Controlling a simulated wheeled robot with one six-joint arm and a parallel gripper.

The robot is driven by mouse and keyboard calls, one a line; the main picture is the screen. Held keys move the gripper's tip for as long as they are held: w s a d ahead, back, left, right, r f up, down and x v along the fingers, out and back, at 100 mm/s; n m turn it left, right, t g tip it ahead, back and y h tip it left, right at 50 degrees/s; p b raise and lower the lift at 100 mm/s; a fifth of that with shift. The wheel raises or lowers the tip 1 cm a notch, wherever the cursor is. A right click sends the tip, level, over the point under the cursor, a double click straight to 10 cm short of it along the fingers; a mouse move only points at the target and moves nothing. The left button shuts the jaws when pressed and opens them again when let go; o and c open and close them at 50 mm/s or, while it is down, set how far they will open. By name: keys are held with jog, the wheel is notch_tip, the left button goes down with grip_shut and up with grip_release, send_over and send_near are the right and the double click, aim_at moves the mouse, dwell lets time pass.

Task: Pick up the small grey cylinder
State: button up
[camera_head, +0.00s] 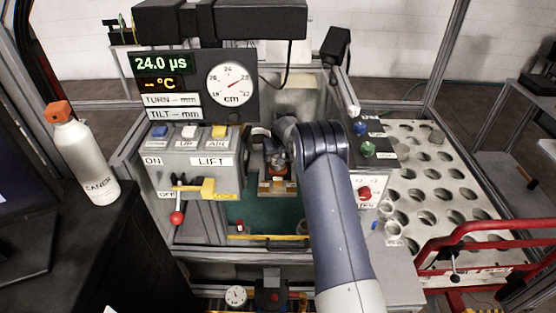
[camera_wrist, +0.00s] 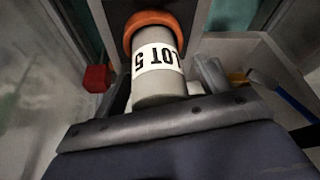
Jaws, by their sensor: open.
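A grey cylinder (camera_wrist: 158,88) with a white label reading "LOT 5" and an orange ring at its far end fills the middle of the wrist view, close to the camera. A smaller plain light-grey cylinder shape (camera_wrist: 212,76) shows just to its right. I cannot tell for certain which of the two is the small grey cylinder. My gripper (camera_head: 278,160) is open, low inside the machine frame in the head view. My arm hides part of it, and its fingertips are not clear. I see no sign of a grip on either cylinder.
A red block (camera_wrist: 97,78) is left of the labelled cylinder. A pale tray wall (camera_wrist: 275,55) and a blue handle (camera_wrist: 281,97) lie to the right. The head view shows a lift panel (camera_head: 190,155), a perforated white rack (camera_head: 440,195), a red rail (camera_head: 480,230) and a white bottle (camera_head: 83,155).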

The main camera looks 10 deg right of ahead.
jog(key=shift+c, duration=0.3)
jog(key=c, duration=0.9)
jog(key=shift+c, duration=0.2)
jog(key=shift+r, duration=0.1)
